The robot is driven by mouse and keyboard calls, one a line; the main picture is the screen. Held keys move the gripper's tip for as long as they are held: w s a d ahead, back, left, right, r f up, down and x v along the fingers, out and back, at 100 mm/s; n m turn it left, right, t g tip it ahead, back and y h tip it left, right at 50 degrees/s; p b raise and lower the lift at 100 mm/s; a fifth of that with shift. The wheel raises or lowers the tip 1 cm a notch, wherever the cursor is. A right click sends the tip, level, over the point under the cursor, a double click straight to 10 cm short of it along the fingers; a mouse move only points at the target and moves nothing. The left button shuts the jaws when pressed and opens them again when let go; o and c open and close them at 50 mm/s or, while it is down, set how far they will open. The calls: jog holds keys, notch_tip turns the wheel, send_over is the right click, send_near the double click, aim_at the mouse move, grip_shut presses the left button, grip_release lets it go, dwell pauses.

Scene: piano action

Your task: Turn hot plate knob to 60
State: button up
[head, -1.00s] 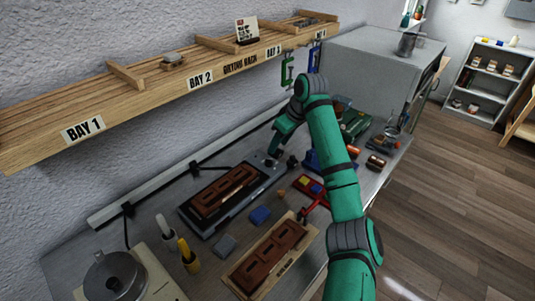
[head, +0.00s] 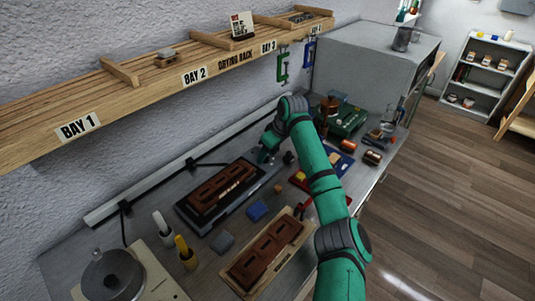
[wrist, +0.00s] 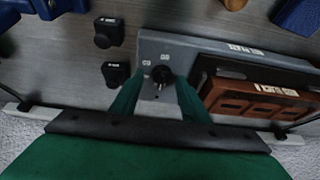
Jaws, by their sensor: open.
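The hot plate (head: 263,178) is a grey slab on the bench; its grey end also shows in the wrist view (wrist: 205,48). Its dark round knob (wrist: 161,75) sits near the end of the slab, with small white number marks beside it, upside down and hard to read. My gripper (wrist: 159,84) is open, its green fingers on either side of the knob; I cannot tell whether they touch it. In the head view my gripper (head: 266,154) is over the right end of the hot plate and hides the knob.
A brown moulded piece (head: 222,187) lies on the hot plate. Two small black labelled blocks (wrist: 109,32) stand beside the plate. The wooden drying rack (head: 150,75) runs along the wall above. A second brown piece on a wooden board (head: 268,250) lies in front.

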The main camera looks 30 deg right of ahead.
jog(key=shift+w+a, duration=0.1)
jog(key=shift+a, duration=0.05)
jog(key=c, duration=1)
